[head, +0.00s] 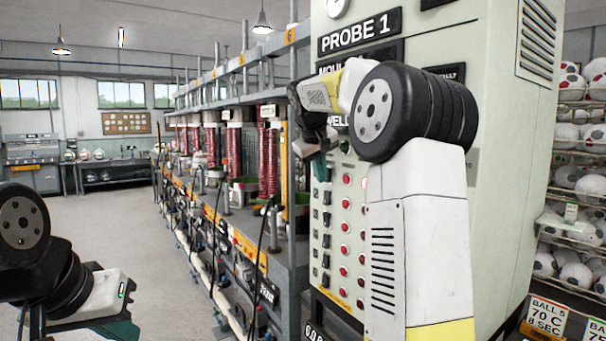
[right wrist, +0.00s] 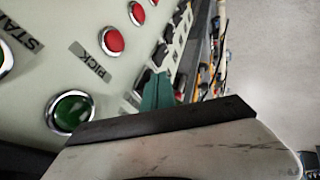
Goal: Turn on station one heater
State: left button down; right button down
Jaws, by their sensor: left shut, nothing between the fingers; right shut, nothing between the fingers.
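The pale green control cabinet (head: 490,130) with a "PROBE 1" sign stands at centre right in the head view. Its front carries a column of black switches (head: 326,220) beside a column of red buttons (head: 346,226). No heater label is readable. My right gripper (head: 321,170) is shut and empty, pointing down in front of the upper switches. In the right wrist view its teal fingertips (right wrist: 158,92) are near the black switches (right wrist: 160,56); contact cannot be told. My right arm hides part of the panel. My left gripper (head: 122,332) is shut and empty at the lower left.
A green button (right wrist: 70,112) and a red button (right wrist: 110,40) by a "PICK" label show in the right wrist view. A long rack of stations (head: 268,215) with red coils and hanging cables runs left of the cabinet. Balls fill shelves (head: 575,193) at right. The left floor (head: 90,215) is clear.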

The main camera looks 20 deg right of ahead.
jog(key=shift+d+r, duration=0.1)
jog(key=shift+d, duration=0.05)
jog(key=shift+r, duration=0.7)
